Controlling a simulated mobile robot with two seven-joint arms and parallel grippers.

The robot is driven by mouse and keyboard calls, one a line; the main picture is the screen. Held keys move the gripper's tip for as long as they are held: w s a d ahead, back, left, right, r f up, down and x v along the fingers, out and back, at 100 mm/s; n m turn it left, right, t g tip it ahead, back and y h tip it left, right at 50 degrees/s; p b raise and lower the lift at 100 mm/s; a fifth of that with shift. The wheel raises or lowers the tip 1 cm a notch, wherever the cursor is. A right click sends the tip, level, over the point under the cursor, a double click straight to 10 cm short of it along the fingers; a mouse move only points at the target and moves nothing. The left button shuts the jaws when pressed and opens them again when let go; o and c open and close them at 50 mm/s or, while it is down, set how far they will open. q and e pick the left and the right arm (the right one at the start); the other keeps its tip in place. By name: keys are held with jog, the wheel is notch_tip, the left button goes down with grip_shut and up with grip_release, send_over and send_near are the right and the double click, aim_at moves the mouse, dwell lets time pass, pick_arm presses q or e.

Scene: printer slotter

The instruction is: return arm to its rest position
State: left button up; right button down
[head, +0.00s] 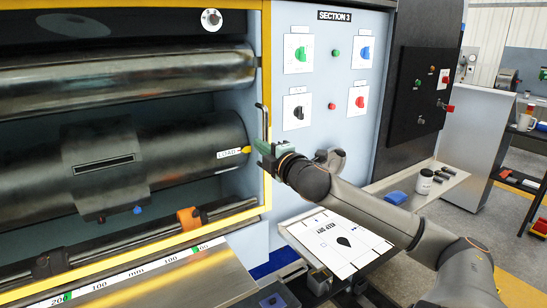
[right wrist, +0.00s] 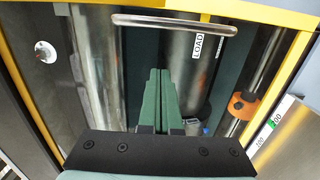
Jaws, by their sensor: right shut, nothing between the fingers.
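My right arm (head: 375,208) reaches in from the lower right of the head view. Its green right gripper (head: 262,150) is at the yellow frame's right post, by a metal bar handle (head: 264,110). In the right wrist view, the two green fingers of the right gripper (right wrist: 160,72) are together with nothing between them. The handle (right wrist: 175,22) crosses the top of that view, beyond the fingertips. I cannot tell the exact gap between them. My left gripper is in neither view.
The printer's dark rollers (head: 150,155) lie behind the yellow frame (head: 267,50). A panel with coloured knobs (head: 325,75) stands right of it.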

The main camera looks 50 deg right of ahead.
jog(key=v, duration=0.6)
jog(key=shift+s+r, duration=0.1)
jog(key=shift+s, duration=0.05)
jog(key=s+a+f+m+g+y, duration=0.1)
jog(key=s+a+f+m+g, duration=0.1)
jog(key=f, duration=0.8)
jog(key=s+a+f+m+g+y, duration=0.1)
jog(key=a+f+m, duration=0.15)
jog(key=f, duration=0.75)
jog(key=s+a+f+m+g+y, duration=0.1)
jog(key=s+a+f+g, duration=0.15)
jog(key=f, duration=0.75)
jog(key=s+a+f+m+y, duration=0.2)
jog(key=a+f, duration=0.4)
jog(key=a, duration=0.3)
jog(key=s+a+f+m+g+y, duration=0.1)
jog(key=s+a+f+m+y, duration=0.1)
jog(key=s+a+f, duration=0.3)
jog(key=s+a+f+m+g+y, duration=0.1)
jog(key=s+a+f, duration=0.3)
jog(key=a, duration=0.9)
notch_tip(320, 180, down, 3)
jog(key=shift+r+m+y, duration=0.2)
jog(key=shift+m+y, duration=0.2)
jog(key=shift+m, duration=0.25)
jog(key=shift+a, duration=0.15)
